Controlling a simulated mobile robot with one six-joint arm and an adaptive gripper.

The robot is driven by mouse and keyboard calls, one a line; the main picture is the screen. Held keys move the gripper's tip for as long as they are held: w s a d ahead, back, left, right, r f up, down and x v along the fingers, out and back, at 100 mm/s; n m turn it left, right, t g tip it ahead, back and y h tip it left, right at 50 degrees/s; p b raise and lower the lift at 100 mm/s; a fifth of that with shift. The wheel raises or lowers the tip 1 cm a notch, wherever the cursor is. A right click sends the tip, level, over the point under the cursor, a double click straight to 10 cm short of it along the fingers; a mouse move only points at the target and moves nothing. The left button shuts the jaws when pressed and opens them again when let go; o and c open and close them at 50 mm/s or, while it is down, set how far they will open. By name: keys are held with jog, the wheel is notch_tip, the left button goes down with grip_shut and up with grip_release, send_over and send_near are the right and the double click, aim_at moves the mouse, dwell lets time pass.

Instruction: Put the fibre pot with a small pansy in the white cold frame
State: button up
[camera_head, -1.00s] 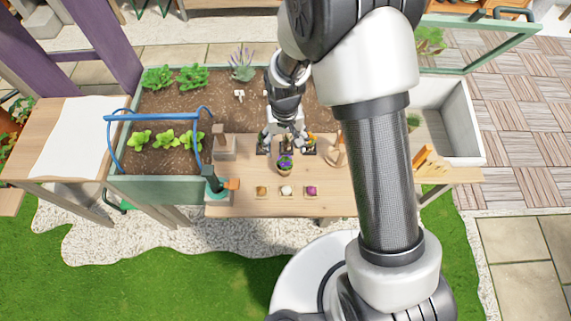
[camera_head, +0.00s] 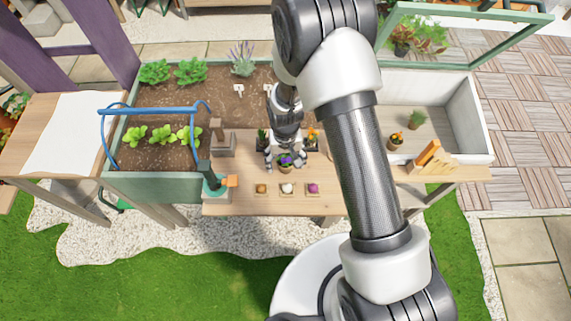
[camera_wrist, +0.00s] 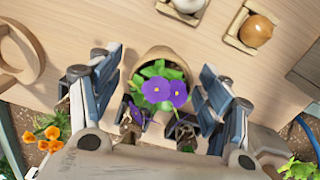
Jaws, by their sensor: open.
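The fibre pot with a small pansy (camera_head: 286,168) stands upright on the wooden table. It has a brown rim, green leaves and purple flowers, and it also shows in the wrist view (camera_wrist: 156,62). My gripper (camera_head: 285,160) is open above it. In the wrist view my gripper's fingers (camera_wrist: 160,88) lie on either side of the pansy, apart from the pot. The white cold frame (camera_head: 464,118) is at the right with its glazed lid raised. Inside it are a pot with an orange plant (camera_head: 396,141) and a green plant (camera_head: 416,121).
Several small trays with bulbs (camera_head: 287,189) line the table's front. Orange flowers (camera_wrist: 50,139) stand beside my gripper in the wrist view. A blue-handled frame (camera_head: 152,112) arches over the planter bed at left. An orange wooden piece (camera_head: 428,153) lies by the cold frame's front edge.

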jog(key=shift+r, duration=0.1)
jog(key=c, duration=1.3)
